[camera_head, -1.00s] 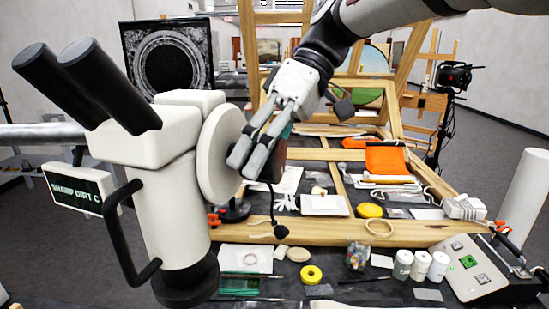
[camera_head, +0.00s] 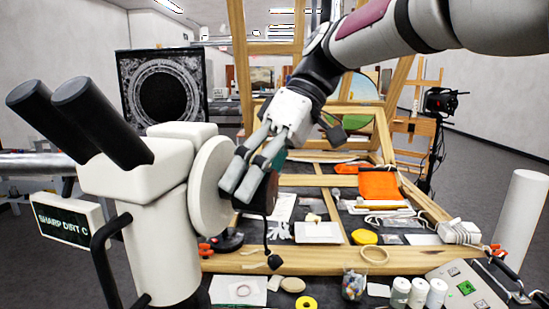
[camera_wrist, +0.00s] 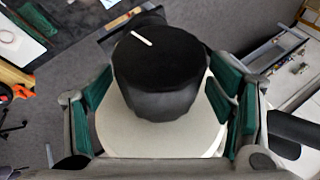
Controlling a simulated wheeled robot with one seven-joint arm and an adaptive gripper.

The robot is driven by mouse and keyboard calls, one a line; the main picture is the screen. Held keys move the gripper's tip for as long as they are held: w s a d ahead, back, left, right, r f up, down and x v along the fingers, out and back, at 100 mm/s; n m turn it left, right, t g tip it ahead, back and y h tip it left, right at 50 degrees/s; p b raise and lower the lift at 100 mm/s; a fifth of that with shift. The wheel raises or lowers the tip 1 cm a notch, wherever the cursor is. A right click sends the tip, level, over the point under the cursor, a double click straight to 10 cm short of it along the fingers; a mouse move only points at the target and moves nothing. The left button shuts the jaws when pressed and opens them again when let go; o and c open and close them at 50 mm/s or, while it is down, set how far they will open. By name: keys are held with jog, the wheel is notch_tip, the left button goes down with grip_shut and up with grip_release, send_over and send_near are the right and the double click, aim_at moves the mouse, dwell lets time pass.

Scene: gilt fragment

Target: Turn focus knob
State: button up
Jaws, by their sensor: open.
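The focus knob (camera_wrist: 158,75) is a black cylinder with a white line on its end face. It stands out from a round pale disc (camera_wrist: 160,140) in the wrist view. In the head view this disc (camera_head: 211,188) is on the side of the white microscope (camera_head: 160,225), which has two black eyepieces. My gripper (camera_head: 240,186) is at the disc, with its fingers apart. In the wrist view my gripper (camera_wrist: 163,105) has one green-padded finger on each side of the knob, with gaps showing. The head view largely hides the knob behind the fingers.
A lit display (camera_head: 66,219) is left of the microscope, by a black handle (camera_head: 105,255). A wooden frame (camera_head: 330,262) crosses the cluttered table.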

jog(key=v, duration=1.1)
jog(key=shift+d, duration=0.1)
dwell(1.1)
